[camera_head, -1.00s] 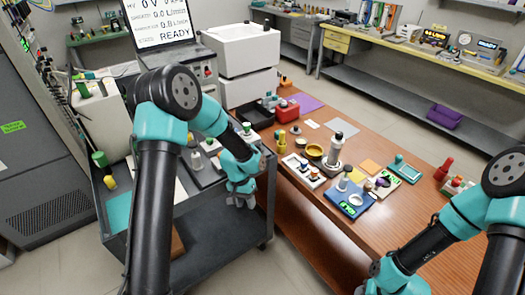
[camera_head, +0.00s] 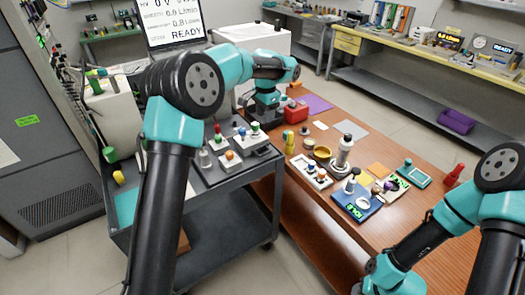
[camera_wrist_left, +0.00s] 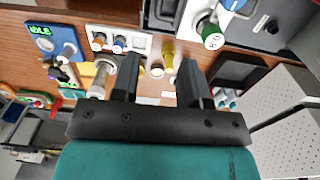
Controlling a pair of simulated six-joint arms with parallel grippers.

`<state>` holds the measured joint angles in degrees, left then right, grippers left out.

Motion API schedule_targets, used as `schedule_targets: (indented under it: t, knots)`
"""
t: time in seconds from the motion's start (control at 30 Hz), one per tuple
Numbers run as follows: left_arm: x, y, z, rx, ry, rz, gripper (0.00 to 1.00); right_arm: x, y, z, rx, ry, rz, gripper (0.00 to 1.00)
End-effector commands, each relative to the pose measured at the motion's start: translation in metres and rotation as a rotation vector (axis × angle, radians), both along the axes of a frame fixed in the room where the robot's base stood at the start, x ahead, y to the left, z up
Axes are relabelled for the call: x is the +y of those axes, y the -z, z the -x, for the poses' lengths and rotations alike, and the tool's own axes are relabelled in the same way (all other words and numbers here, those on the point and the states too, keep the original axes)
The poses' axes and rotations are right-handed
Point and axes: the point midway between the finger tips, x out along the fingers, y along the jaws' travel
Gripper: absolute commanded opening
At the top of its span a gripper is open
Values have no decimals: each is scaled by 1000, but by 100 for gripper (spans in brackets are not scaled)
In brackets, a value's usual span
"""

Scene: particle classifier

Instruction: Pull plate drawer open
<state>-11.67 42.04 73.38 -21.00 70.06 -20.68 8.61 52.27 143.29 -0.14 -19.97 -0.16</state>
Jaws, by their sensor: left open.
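A white boxy instrument (camera_head: 258,38) stands at the back left end of the brown table. My left arm crosses in front of its lower part, so I cannot make out a plate drawer. My left gripper (camera_head: 264,112) points down over the table beside this instrument, near a black tray. In the left wrist view my left gripper (camera_wrist_left: 159,70) has its two fingers apart with nothing between them; the black tray (camera_wrist_left: 238,72) lies to their right. A grey perforated housing (camera_wrist_left: 290,110) fills that view's right edge. My right gripper (camera_head: 376,277) is low at the front, its fingers unclear.
A grey cart (camera_head: 235,185) with several knobs stands left of the table. A red box (camera_head: 297,112), a yellow bottle (camera_head: 290,143), a white-topped cylinder (camera_head: 342,152) and a blue device (camera_head: 357,202) stand on the table. A purple mat (camera_head: 316,103) lies behind them.

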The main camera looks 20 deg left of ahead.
Motion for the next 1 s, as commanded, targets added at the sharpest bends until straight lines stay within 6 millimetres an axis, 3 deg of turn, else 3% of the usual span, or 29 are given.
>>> schedule_targets:
  t: [0.37,1.0]
  knots:
    - [0,14,0,1,-1,0,41,0,0,0,0,0,0,43]
    - [0,119,1,5,-2,1,41,0,0,0,0,0,0,43]
